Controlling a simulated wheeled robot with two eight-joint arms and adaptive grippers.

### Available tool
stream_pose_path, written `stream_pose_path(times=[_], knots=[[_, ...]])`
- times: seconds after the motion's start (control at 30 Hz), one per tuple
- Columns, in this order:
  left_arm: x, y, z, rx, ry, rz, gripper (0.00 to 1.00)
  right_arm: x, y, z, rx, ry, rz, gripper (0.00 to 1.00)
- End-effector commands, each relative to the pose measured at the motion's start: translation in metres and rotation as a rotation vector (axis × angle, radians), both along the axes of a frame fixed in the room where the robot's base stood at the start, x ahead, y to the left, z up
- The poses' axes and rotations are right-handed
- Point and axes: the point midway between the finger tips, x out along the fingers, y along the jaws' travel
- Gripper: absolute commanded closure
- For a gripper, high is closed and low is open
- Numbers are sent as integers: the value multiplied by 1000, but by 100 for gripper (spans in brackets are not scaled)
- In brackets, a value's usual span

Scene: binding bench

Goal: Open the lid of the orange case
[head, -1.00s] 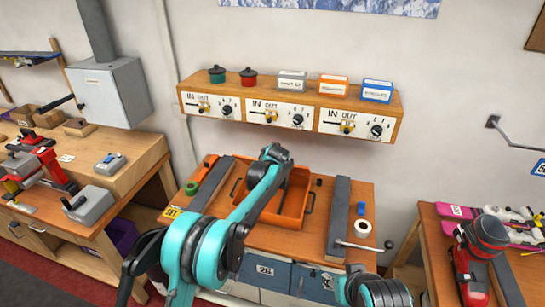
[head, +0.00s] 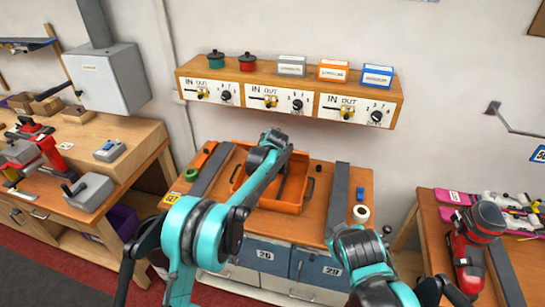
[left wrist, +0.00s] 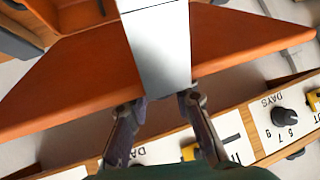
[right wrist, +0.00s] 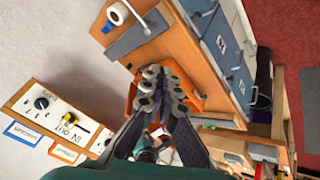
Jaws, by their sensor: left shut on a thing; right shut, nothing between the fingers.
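The orange case (head: 287,207) sits on the middle bench; its inside shows past my left arm in the head view. My left gripper (left wrist: 158,102) is hidden behind my arm links in the head view. In the left wrist view it is shut at the lower end of a pale grey bar (left wrist: 157,45), in front of a broad orange panel (left wrist: 70,85) that looks like the case's lid. I cannot tell whether the bar is part of the lid. My right gripper (right wrist: 155,78) is shut and empty, apart from the case in the head view's foreground.
Grey strips (head: 338,205) flank the case on the bench. A white tape roll (head: 361,214) lies at the right. The wall shelf with dials (head: 297,100) hangs above the bench back. Side benches stand left (head: 135,155) and right (head: 428,222).

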Motion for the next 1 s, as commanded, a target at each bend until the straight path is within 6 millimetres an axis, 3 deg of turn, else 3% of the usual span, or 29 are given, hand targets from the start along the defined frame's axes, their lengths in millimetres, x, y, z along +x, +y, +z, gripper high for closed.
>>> stream_pose_path(times=[0.03, 0.27, 0.47, 0.7, 1.0], knots=[[0, 0, 1, 0, -2, 0, 100, 18, 1, 3, -80, 0, 62, 100], [0, 0, 1, -1, -3, -1, 100, 92, 6, 6, -487, 9, 346, 100], [0, 0, 1, -1, -3, -1, 100, 155, 27, 0, -848, 28, 576, 100], [0, 0, 1, -1, -3, -1, 100, 219, 69, -18, -1296, 71, 817, 100], [0, 0, 1, -1, -3, -1, 100, 266, 141, -57, -1866, 161, 1038, 100]])
